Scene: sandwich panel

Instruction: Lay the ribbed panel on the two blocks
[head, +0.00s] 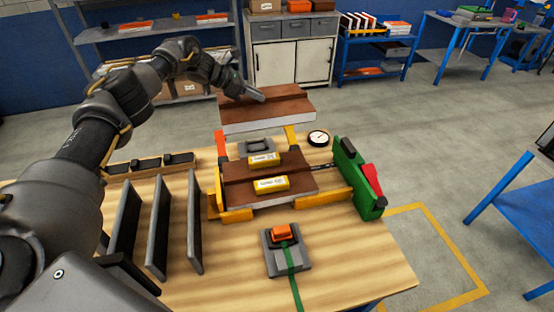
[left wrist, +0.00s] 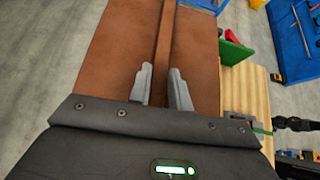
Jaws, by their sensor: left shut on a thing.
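The ribbed panel (head: 290,103) is brown on top with a pale edge and a raised rib along it. My left gripper (head: 259,96) is shut on its rib and holds the panel level, apparently above the far end of the fixture. In the left wrist view the fingers (left wrist: 160,76) sit on either side of the rib (left wrist: 164,35). Two yellow labelled blocks, the far one (head: 263,160) and the near one (head: 271,184), lie on a lower brown panel (head: 306,182), on either side of its rib. My right gripper is not in view.
The lower panel lies in a fixture with yellow corner stops (head: 236,214) and a green clamp (head: 354,180). Dark upright plates (head: 158,228) stand at the left. A gauge (head: 318,138) and an orange-topped device (head: 285,252) sit nearby. The table's front right is clear.

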